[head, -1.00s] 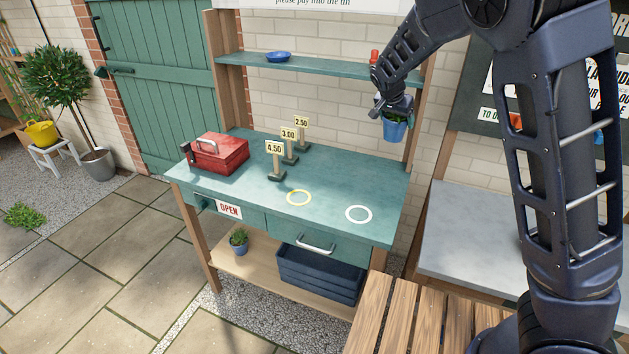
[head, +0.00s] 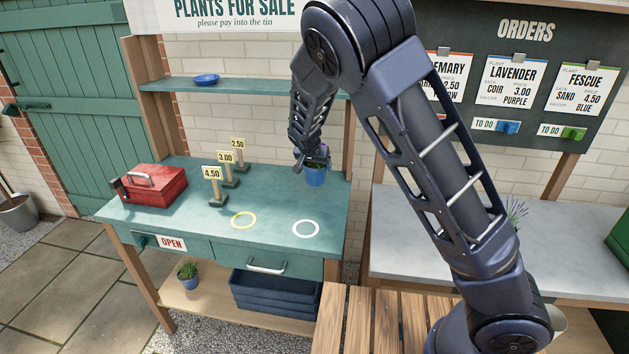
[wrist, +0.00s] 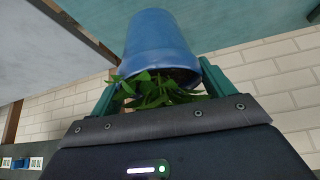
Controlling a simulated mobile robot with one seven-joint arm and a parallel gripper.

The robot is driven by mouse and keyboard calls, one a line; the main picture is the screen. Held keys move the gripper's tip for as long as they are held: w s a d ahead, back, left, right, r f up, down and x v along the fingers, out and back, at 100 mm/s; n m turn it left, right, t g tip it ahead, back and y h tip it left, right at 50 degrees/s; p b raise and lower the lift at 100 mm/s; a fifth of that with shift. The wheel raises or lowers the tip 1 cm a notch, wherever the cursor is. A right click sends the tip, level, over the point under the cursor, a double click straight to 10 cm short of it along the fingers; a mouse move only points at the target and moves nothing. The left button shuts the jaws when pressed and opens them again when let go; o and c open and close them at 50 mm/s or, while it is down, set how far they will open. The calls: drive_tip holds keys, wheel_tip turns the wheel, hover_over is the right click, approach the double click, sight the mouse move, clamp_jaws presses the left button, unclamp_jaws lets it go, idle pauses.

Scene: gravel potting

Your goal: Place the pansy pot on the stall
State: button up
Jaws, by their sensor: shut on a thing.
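A blue pot (head: 315,175) with green leaves hangs in my gripper (head: 312,160) above the back right of the green stall table (head: 180,222). In the wrist view the blue pot (wrist: 160,40) sits between the two fingers of my gripper (wrist: 158,88), which is shut on it. Green leaves show at its rim; no flower is clear there. A white ring (head: 306,229) and a yellow ring (head: 243,220) lie on the stall top, in front of the pot. Both rings are empty.
A red cash tin (head: 152,186) stands at the stall's left. Several price signs (head: 214,188) stand behind the yellow ring. A shelf (head: 250,88) with a blue saucer (head: 206,79) runs above. A small potted plant (head: 187,271) and blue crates (head: 275,293) are below.

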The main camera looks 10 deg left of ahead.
sight(315, 179)
drive_tip(key=shift+f, duration=3.25)
drive_tip(key=shift+f, duration=0.1)
drive_tip(key=o, duration=1.2)
